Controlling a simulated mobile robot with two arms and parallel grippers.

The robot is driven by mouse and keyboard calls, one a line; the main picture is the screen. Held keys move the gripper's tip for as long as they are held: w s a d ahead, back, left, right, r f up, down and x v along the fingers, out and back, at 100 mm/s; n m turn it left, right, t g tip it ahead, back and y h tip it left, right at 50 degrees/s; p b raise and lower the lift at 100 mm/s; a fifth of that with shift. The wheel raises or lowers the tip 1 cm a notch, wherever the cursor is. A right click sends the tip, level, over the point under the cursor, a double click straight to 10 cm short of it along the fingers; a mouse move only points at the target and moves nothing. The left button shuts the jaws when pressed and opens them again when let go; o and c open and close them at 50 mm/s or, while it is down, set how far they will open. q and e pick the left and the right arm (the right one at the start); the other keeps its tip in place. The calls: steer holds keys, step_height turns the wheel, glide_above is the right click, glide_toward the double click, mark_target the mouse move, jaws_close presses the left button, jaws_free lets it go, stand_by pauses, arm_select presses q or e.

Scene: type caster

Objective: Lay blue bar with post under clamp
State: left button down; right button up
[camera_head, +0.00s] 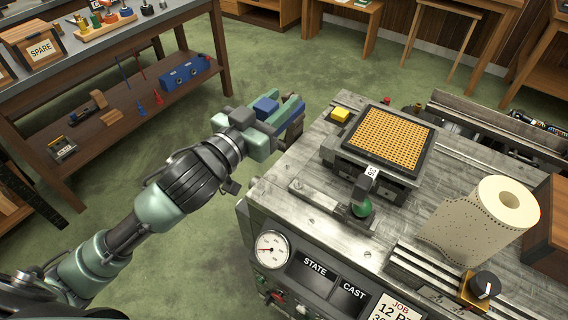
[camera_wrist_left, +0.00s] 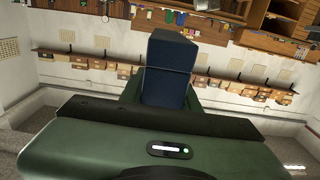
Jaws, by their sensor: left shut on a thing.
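My left gripper (camera_head: 290,112) is in the air just left of the metal machine bench, its fingers pointing away to the upper right. It is shut on a piece that its fingers partly hide. A blue block (camera_head: 265,107) shows at the hand, and a dark blue block (camera_wrist_left: 168,78) stands out ahead of the hand in the left wrist view. I take this to be the blue bar; its post cannot be made out. A dark brownish part shows at the fingertips. On the bench, a dark frame (camera_head: 344,160) holds an orange grid (camera_head: 391,137). I cannot tell which part is the clamp.
A workbench with a shelf (camera_head: 120,120) stands at left. Green floor between is clear.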

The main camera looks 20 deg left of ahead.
arm_select(q)
step_height(320, 180, down, 14)
steer(key=shift+r+b, duration=0.15)
steer(key=shift+b, duration=0.6)
step_height(320, 180, down, 3)
steer(key=shift+f, duration=0.2)
steer(key=shift+f, duration=0.2)
steer(key=c, duration=1)
jaws_free()
steer(key=shift+c, duration=0.2)
